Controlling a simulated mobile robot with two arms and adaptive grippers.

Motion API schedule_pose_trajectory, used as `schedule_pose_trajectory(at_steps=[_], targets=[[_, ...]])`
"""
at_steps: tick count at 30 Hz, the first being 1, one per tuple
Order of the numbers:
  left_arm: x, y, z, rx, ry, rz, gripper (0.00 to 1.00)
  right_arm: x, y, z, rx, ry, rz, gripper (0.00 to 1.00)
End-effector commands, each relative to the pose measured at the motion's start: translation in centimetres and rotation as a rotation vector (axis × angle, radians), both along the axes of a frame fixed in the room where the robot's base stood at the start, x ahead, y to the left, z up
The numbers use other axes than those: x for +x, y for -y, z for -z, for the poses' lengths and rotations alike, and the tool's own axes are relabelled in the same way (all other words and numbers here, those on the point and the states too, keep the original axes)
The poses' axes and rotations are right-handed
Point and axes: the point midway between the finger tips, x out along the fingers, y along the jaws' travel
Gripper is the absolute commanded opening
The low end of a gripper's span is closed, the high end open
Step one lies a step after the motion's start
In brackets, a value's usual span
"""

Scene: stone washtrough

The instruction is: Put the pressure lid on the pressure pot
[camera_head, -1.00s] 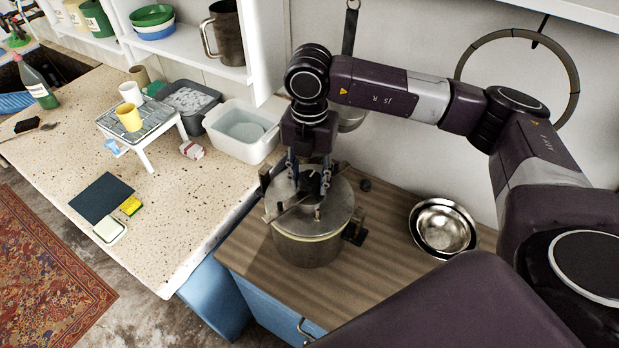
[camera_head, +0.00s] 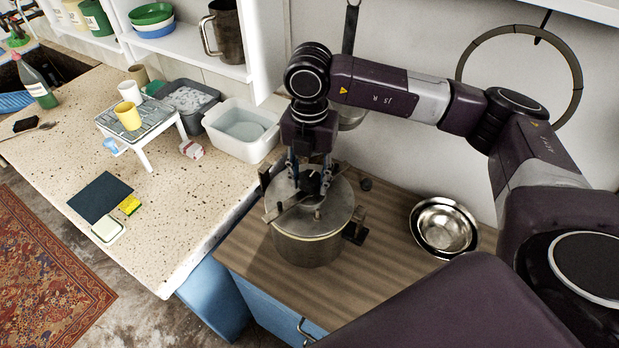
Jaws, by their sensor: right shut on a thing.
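The pressure pot (camera_head: 308,250) is a metal pot on the wooden counter. The round metal pressure lid (camera_head: 334,207) lies over its top, looking level, with a bar across it and a dark knob in the middle. I cannot tell from this view whether it is fully seated. My right gripper (camera_head: 309,188) comes down from above and is shut on the pressure lid at its middle; the fingers partly hide the knob. My left gripper is not in view.
Steel bowls (camera_head: 443,227) stand to the right of the pot on the wooden counter (camera_head: 375,275). On the speckled counter (camera_head: 185,225) at left are a white tub (camera_head: 240,131), a small rack (camera_head: 140,120) with cups and a sponge (camera_head: 130,205). A shelf is above.

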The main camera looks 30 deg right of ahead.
Motion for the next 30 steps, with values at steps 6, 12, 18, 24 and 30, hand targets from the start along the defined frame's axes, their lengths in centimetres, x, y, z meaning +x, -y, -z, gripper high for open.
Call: schedule_pose_trajectory(at_steps=[6,12,18,24,30], targets=[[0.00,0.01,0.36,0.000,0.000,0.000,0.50,0.07,-0.04,0.11,0.001,0.003,0.000,0.00],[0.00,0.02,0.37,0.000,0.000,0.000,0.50,0.08,-0.04,0.08,0.001,0.003,0.000,0.00],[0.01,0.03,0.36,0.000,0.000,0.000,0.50,0.07,-0.03,0.09,0.001,0.003,0.000,0.00],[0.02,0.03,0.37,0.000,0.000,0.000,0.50,0.05,-0.02,0.12,0.001,0.002,0.000,0.56],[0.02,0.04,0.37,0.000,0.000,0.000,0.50,0.02,-0.01,0.18,0.001,0.001,0.000,0.57]])
